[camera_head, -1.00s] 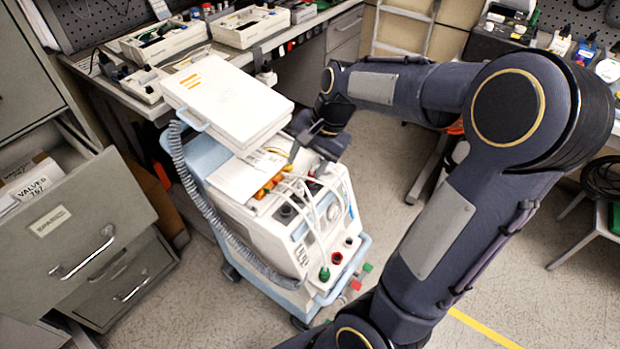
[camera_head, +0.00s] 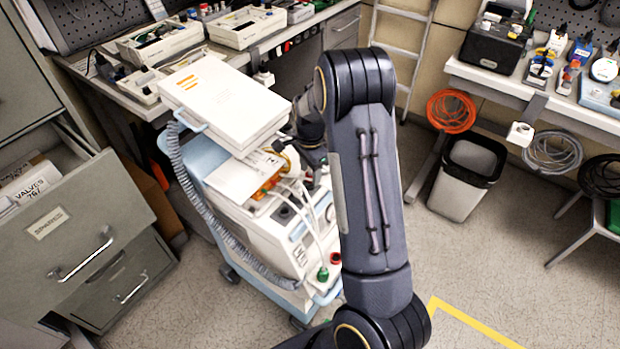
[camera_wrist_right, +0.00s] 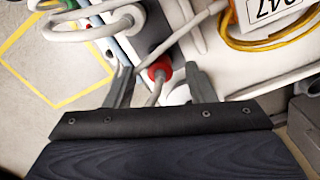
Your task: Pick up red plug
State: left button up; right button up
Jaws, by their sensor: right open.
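The red plug (camera_wrist_right: 159,70) shows in the right wrist view, with a pale cable running down from it and a grey-white cylindrical part beside it. My right gripper (camera_wrist_right: 158,80) is open, with one finger on each side of the plug. The fingers look apart from it, and I cannot tell how deep they reach. In the head view my own right arm covers part of the medical cart (camera_head: 262,262), and the fingertips do not show clearly. My left gripper is not in view.
In the head view a white box (camera_head: 222,100) sits on top of the cart. A workbench (camera_head: 120,95) stands behind, an open drawer (camera_head: 75,220) at left, a bin (camera_head: 465,180) at right. Floor at lower right is clear.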

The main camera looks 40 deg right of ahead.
jog(key=shift+f, duration=0.7)
grip_shut()
jog(key=shift+r, duration=0.2)
